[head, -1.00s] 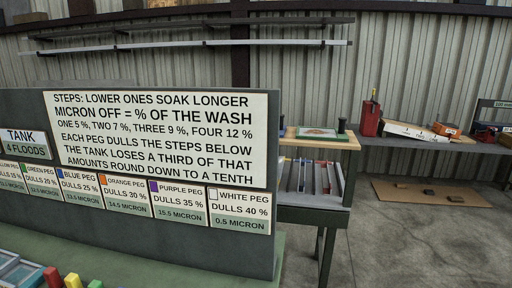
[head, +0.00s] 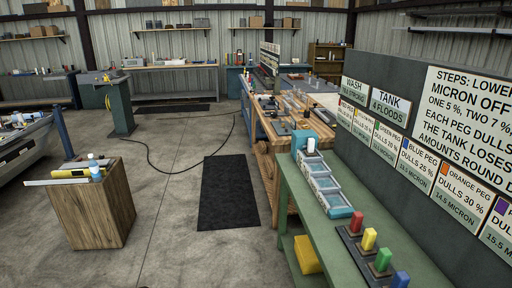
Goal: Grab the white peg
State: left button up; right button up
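A small white upright piece (head: 311,145) stands at the far top end of the stepped blue-and-clear tank (head: 341,212) on the green bench (head: 318,222). It looks like a white peg, but it is too small to be sure. In a dark rack at the near end of the bench stand a red peg (head: 356,221), a yellow peg (head: 369,239), a green peg (head: 383,260) and a blue peg (head: 400,280), cut by the bottom edge. The rack's further part is out of view. Neither of my grippers is in view.
A sign panel (head: 400,85) rises behind the bench. A wooden workbench (head: 300,125) adjoins its far end. A black mat (head: 229,190) lies on open floor to the left, with a cable (head: 160,170) nearby. A wooden block (head: 95,210) stands further left.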

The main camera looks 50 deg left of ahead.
aim_at(309, 153)
jog(key=u, duration=1.25)
jog(key=z, duration=0.4)
jog(key=i+j+z, duration=0.15)
jog(key=z, duration=0.2)
jog(key=i+j+z, duration=0.45)
jog(key=z, duration=0.3)
